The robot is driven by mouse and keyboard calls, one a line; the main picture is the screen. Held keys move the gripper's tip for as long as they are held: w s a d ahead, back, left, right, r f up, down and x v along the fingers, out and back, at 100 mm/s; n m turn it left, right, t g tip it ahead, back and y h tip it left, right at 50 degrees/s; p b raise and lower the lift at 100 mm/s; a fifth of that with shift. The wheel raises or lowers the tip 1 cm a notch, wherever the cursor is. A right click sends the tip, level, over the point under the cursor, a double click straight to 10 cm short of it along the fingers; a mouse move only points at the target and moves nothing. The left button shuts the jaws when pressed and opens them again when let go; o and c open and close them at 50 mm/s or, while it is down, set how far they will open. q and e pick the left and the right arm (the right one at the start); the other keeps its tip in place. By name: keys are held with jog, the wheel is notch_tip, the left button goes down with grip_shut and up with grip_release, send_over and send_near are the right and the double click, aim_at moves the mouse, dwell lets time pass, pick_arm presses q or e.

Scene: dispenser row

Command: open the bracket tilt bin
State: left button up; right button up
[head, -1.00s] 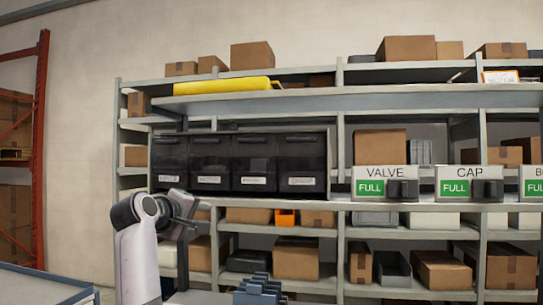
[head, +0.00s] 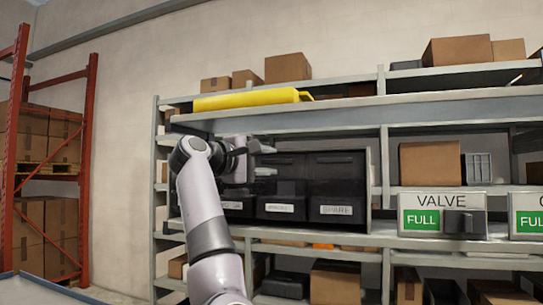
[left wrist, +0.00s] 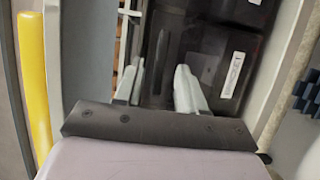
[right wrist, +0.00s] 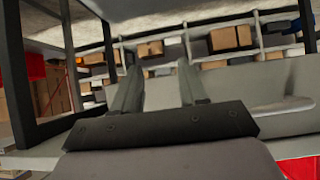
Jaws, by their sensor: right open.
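A row of black tilt bins (head: 286,190) with white labels stands on the middle shelf in the head view. I cannot clearly read which label says bracket. My left arm hides the left end of the row. My left gripper (head: 260,147) is at the upper front of the row. In the left wrist view my left gripper (left wrist: 158,85) has its fingers apart with nothing between them, in front of a dark bin face with a white label (left wrist: 232,75). I cannot tell whether it touches. My right gripper (right wrist: 158,88) is open and empty, away from the bins.
An orange rack (head: 85,130) stands at the left.

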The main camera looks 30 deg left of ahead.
pick_arm(q)
jog(key=shift+w+d, duration=0.15)
jog(key=shift+w, duration=0.7)
grip_shut()
jog(key=shift+f, duration=0.1)
